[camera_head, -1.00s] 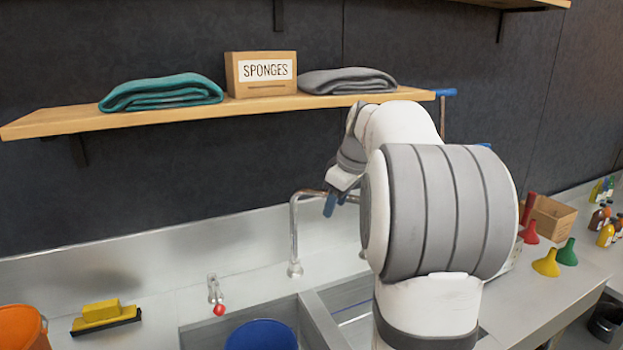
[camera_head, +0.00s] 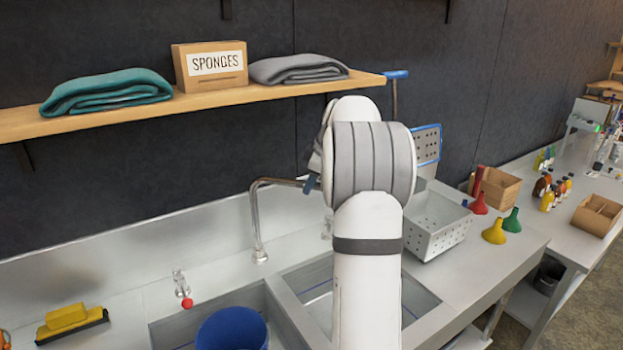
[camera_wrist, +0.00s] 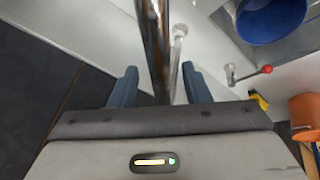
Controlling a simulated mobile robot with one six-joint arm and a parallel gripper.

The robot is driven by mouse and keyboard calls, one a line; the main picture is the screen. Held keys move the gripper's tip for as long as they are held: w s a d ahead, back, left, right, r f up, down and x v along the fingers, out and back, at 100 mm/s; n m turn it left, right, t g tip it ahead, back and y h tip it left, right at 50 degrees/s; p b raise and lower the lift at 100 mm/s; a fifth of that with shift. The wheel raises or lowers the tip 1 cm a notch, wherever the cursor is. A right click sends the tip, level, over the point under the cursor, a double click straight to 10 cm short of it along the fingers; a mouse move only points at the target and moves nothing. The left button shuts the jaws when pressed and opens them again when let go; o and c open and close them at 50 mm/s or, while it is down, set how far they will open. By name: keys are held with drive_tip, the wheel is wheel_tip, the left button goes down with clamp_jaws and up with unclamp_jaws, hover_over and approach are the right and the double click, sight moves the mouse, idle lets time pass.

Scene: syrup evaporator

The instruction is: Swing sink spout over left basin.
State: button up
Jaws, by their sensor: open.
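The metal sink spout (camera_head: 256,215) rises from the back ledge, bends over and runs right; its far end is hidden behind my arm. In the wrist view, the spout's tube (camera_wrist: 153,40) passes between the two blue fingers of my gripper (camera_wrist: 159,76). The fingers are apart, with space showing on both sides of the tube. In the head view, only a blue bit of my gripper (camera_head: 311,184) shows by the spout's upper tube. The left basin (camera_head: 165,331) holds a blue bucket (camera_head: 232,332). The right basin (camera_head: 415,300) is partly hidden by my arm.
A tap with a red knob (camera_head: 186,303) stands behind the left basin, a yellow brush (camera_head: 68,318) to its left. A shelf (camera_head: 205,99) with towels and a sponge box hangs above. A perforated metal bin (camera_head: 438,225) and funnels stand right of the basins.

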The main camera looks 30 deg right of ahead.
drive_tip(key=shift+f, duration=0.1)
clamp_jaws()
idle(0.4)
